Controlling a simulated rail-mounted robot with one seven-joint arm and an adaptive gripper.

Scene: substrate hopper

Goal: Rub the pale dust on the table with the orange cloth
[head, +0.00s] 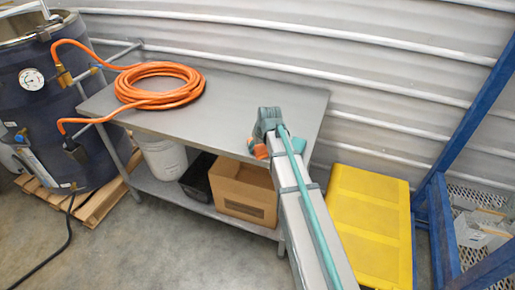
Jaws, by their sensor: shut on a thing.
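The grey metal table (225,105) stands against the corrugated wall. My gripper (262,141) is over the right part of the tabletop, near its front edge. It is shut on the orange cloth (259,151), which shows as small orange patches beside the gripper. My arm and gripper hide most of the cloth. I cannot tell whether the cloth touches the tabletop. I cannot make out any pale dust on the visible tabletop; the area behind my arm is hidden.
A coiled orange hose (160,85) lies on the table's left part and runs to the dark tank (45,110). A cardboard box (245,190), a black bin (198,178) and a white bucket (163,158) sit on the lower shelf. A yellow case (370,225) stands right.

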